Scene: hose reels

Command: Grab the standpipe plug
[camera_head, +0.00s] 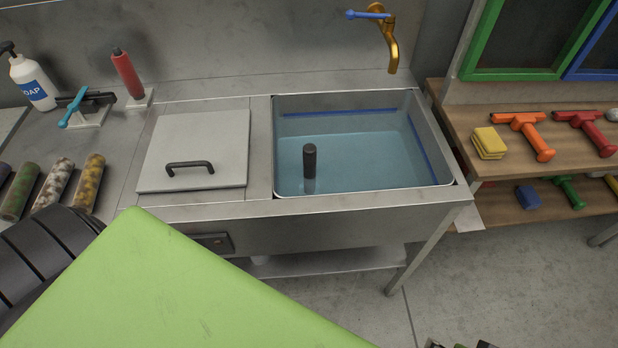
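The standpipe plug (310,158) is a dark upright cylinder in the water-filled sink basin (452,172). It stands left of the basin's middle, near the front wall. Its top rises above the blue water, and its lower part shows dimly under the surface. Nothing is gripping it. My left gripper is not in view. Small dark tips at the bottom edge, right of centre, may be my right gripper (460,344); they are cut off, so its opening cannot be told. They are well away from the plug.
A flat lid (205,140) with a dark handle lies left of the basin. A brass tap (391,50) hangs over the basin's back right. A soap bottle (33,82) and a red-bodied tool (127,75) stand at left. A shelf (465,112) holds squeegees. A large green surface blocks the lower left.

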